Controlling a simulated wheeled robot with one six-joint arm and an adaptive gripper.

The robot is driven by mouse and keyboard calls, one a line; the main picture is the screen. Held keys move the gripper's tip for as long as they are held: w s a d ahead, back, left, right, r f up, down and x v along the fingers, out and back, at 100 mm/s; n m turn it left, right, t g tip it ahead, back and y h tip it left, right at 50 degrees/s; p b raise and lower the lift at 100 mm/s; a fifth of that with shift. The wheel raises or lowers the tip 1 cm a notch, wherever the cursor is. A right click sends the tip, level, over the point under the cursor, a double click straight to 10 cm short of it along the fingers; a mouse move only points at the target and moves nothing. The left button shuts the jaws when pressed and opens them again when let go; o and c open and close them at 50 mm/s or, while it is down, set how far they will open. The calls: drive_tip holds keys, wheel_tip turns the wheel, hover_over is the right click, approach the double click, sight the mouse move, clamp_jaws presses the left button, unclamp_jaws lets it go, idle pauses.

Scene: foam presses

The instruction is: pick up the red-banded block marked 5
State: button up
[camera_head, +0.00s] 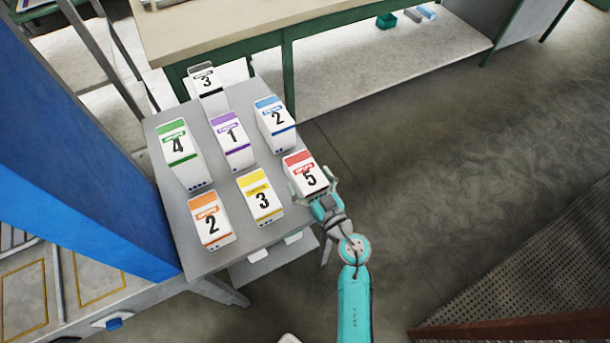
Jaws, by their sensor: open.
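The red-banded block marked 5 (304,172) is white with a red band at its far end. It stands at the right edge of the grey table (180,232). My gripper (314,184) is open at the near end of this block, with a finger showing on each side of it. I cannot tell whether the fingers touch the block. Part of the block's near end is hidden by my gripper.
The yellow-banded block 3 (260,195) stands close on the left, with orange 2 (210,222) beyond it. Purple 1 (232,138), blue 2 (275,122), green 4 (179,150) and grey 3 (206,82) stand farther back. A workbench (225,30) is behind; open floor lies right.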

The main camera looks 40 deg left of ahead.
drive_tip(key=shift+a, duration=0.1)
drive_tip(key=shift+c, duration=0.3)
drive_tip(key=c, duration=1)
drive_tip(key=shift+c, duration=0.2)
drive_tip(key=shift+w+r, duration=0.1)
drive_tip(key=shift+r, duration=0.2)
